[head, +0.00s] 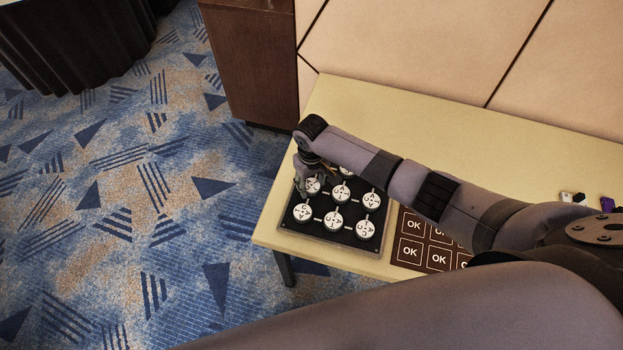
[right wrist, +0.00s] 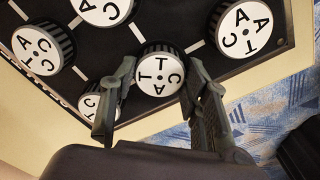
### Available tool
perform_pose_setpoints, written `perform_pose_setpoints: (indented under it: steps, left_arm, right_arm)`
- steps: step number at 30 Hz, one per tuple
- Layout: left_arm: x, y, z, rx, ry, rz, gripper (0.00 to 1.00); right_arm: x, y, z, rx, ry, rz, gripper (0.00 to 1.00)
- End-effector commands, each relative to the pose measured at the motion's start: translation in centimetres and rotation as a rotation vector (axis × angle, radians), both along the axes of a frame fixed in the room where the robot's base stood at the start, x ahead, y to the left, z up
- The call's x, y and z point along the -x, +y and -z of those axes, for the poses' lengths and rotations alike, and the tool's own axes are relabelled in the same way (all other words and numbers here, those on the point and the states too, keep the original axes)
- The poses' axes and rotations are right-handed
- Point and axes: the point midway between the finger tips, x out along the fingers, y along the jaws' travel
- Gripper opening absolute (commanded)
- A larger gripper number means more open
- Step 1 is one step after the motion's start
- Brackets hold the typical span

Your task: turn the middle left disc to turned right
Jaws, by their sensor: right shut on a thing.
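A black board (head: 290,240) with rows of white-faced, dark-rimmed discs lies on the pale table near its left end. My right gripper (head: 311,180) reaches down over the middle left disc (head: 313,187) and partly hides it. In the right wrist view, the fingers of my right gripper (right wrist: 159,64) stand on either side of this disc (right wrist: 160,74) and are shut on it. Its face bears the letters C, A and T around a small hub. My right forearm covers the far part of the board. My left gripper is not in view.
Neighbouring discs sit close by, one just left of the fingers (right wrist: 98,104) and another at the upper right (right wrist: 243,28) in the wrist view. A brown panel with OK tiles (head: 426,242) lies right of the board. Small items (head: 572,197) lie farther right. The table's (head: 385,100) far side is clear.

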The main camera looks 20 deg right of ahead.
Motion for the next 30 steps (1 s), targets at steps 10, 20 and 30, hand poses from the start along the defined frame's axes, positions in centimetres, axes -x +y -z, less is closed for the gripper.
perform_pose_setpoints:
  steps: [10,20,30]
  left_arm:
    - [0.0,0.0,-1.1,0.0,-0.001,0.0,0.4]
    - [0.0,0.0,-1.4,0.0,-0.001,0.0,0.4]
    - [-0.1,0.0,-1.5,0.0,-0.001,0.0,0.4]
  right_arm:
    - [0.0,0.0,-0.1,0.0,0.001,-0.316,0.15]
    - [0.0,0.0,0.0,0.0,0.001,-0.534,0.15]
    - [0.0,0.0,0.0,0.0,0.001,-0.626,0.15]
